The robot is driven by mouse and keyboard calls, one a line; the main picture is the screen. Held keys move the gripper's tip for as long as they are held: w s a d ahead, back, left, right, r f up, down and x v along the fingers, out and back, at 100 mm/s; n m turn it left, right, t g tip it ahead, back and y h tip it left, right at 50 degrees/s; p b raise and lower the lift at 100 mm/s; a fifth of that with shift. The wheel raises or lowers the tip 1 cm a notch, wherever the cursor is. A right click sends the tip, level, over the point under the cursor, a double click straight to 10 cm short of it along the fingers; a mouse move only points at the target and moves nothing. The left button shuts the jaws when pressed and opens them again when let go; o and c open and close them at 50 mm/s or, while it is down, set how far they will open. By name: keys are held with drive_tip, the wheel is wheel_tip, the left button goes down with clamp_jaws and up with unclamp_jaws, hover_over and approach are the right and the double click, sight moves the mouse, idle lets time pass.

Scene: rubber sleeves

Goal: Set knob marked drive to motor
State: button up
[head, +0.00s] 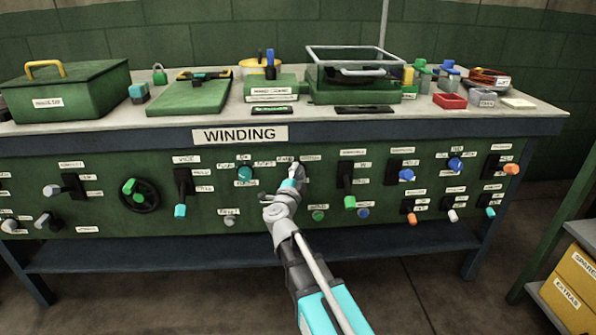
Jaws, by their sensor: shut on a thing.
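My arm reaches up to the front of the green panel (130,215), under the WINDING sign (240,134). My gripper (297,171) is at the panel, shut on a control there that it mostly hides. Small white labels (311,158) surround that spot, too small to read, so I cannot confirm the word drive or motor. The held control's setting is hidden. A teal knob (245,174) with several labels around it is just left of my gripper.
A green-tipped lever (349,202) is close on the right, with a green button (318,216) below. Several coloured switches lie further right. Boxes and trays stand on the bench top (180,127).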

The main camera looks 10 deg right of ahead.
drive_tip(key=shift+m, duration=0.6)
drive_tip(key=o, duration=1.1)
drive_tip(key=shift+o, duration=0.2)
drive_tip(key=shift+f+n, duration=0.1)
drive_tip(key=shift+n, duration=0.4)
drive_tip(key=shift+n+t+b, duration=0.4)
drive_tip(key=shift+n+b, duration=0.4)
drive_tip(key=shift+n, duration=0.3)
drive_tip(key=n+t+y, duration=0.1)
drive_tip(key=n, duration=0.1)
drive_tip(key=n+b, duration=0.1)
drive_tip(key=n, duration=0.2)
drive_tip(key=shift+t+y+b, duration=0.3)
drive_tip(key=shift+t+y, duration=0.1)
drive_tip(key=n+y, duration=0.1)
drive_tip(key=n, duration=0.1)
drive_tip(key=n+t+y+b, duration=0.1)
drive_tip(key=n, duration=0.2)
drive_tip(key=shift+n+y, duration=0.3)
drive_tip(key=shift+n+t+y, duration=0.3)
drive_tip(key=shift+n+y, duration=0.8)
drive_tip(key=shift+n, duration=1)
